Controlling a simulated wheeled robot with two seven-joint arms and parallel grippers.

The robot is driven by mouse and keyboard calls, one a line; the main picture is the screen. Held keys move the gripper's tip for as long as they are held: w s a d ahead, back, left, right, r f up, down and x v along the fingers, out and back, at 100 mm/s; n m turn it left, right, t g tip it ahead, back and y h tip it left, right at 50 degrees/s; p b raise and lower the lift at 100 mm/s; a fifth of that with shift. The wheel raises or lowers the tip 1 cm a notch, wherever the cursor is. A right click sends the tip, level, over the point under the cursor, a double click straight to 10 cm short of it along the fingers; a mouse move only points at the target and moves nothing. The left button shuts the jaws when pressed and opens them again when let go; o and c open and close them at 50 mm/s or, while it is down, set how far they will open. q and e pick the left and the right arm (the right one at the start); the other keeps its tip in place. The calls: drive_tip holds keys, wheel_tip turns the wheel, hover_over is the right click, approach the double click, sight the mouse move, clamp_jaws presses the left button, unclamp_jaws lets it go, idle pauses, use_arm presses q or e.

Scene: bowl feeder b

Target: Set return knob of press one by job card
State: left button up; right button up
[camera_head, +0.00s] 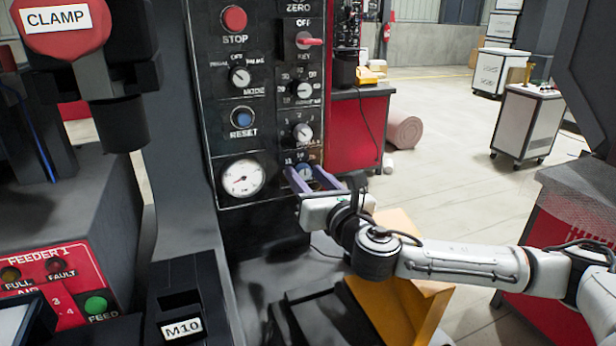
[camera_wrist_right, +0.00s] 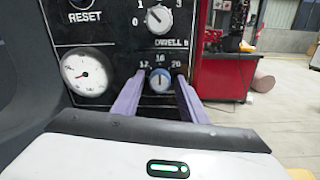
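The press control panel (camera_head: 258,100) stands in the middle of the head view. At its bottom is a small knob with a blue face (camera_wrist_right: 160,80), with the marks 12, 16 and 20 around it. The fingers look open, with gaps beside the knob in the right wrist view. My left gripper is not in view. I cannot make out a job card.
The dwell knob (camera_head: 302,133) is just above, and a pressure gauge (camera_head: 242,178) is to the left. A blue reset button (camera_head: 243,118) and red stop button (camera_head: 234,18) are higher up. A yellow-orange block (camera_head: 400,300) lies below my right forearm. Open floor extends behind.

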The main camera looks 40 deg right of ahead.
drive_tip(key=c, duration=0.8)
drive_tip(key=p, duration=0.1)
drive_tip(key=n+p, duration=0.1)
drive_tip(key=shift+r+n+p, duration=0.25)
drive_tip(key=shift+n+p, duration=0.05)
drive_tip(key=n+p, duration=0.2)
drive_tip(key=p, duration=0.1)
drive_tip(key=shift+r, duration=0.1)
drive_tip(key=shift+n+p, duration=0.35)
drive_tip(key=shift+n, duration=0.25)
drive_tip(key=shift+s+a+n, duration=0.1)
drive_tip(key=shift+a+n, duration=0.05)
drive_tip(key=shift+n, duration=1.75)
drive_tip(key=shift+r, duration=0.1)
